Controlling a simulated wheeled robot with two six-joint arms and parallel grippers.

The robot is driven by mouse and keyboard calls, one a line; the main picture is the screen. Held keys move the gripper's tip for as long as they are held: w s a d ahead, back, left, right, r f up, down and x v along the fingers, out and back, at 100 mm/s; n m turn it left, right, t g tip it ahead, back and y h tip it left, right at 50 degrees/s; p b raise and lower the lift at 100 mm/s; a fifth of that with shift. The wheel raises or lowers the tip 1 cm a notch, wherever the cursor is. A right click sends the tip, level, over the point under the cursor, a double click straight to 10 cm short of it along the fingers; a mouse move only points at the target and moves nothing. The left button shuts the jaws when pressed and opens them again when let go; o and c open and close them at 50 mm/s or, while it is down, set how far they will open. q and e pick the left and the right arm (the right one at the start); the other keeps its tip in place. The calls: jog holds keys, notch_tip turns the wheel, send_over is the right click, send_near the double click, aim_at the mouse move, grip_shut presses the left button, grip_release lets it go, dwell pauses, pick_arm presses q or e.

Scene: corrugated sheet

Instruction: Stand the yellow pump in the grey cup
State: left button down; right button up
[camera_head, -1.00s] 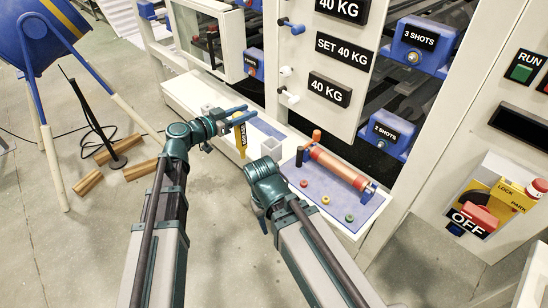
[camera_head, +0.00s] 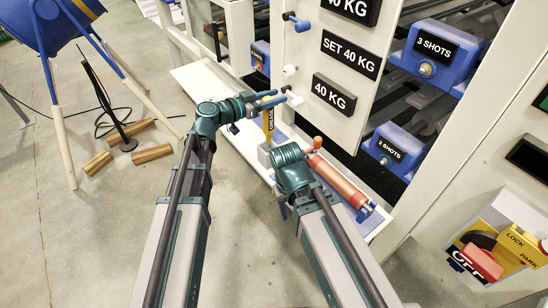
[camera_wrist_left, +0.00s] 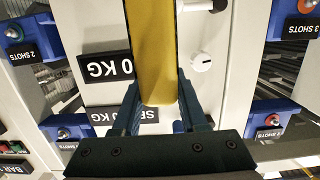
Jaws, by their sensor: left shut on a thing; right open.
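The yellow pump (camera_head: 268,122), with dark lettering, hangs roughly upright from my left gripper (camera_head: 277,99). That gripper is shut on it. In the left wrist view the yellow pump (camera_wrist_left: 152,50) lies between the two blue fingers of my left gripper (camera_wrist_left: 158,105). The grey cup (camera_head: 264,155) stands on the white ledge just below the pump's lower end. The pump appears above it, and I cannot tell whether they touch. My right gripper (camera_head: 283,208) is lower, mostly hidden by its own wrist, and holds nothing that I can see.
An orange-red cylinder (camera_head: 334,177) lies on the ledge right of my right wrist. A machine panel with knobs and weight labels (camera_head: 334,94) rises close behind the left gripper. Wooden blocks (camera_head: 152,153) and a blue drum on legs stand on the floor to the left.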

pick_arm(q)
jog(key=shift+f+b, duration=5.1)
jog(key=shift+r, duration=0.15)
jog(key=shift+c, duration=2.2)
grip_release()
jog(key=p+v, duration=0.2)
jog(key=v, duration=1)
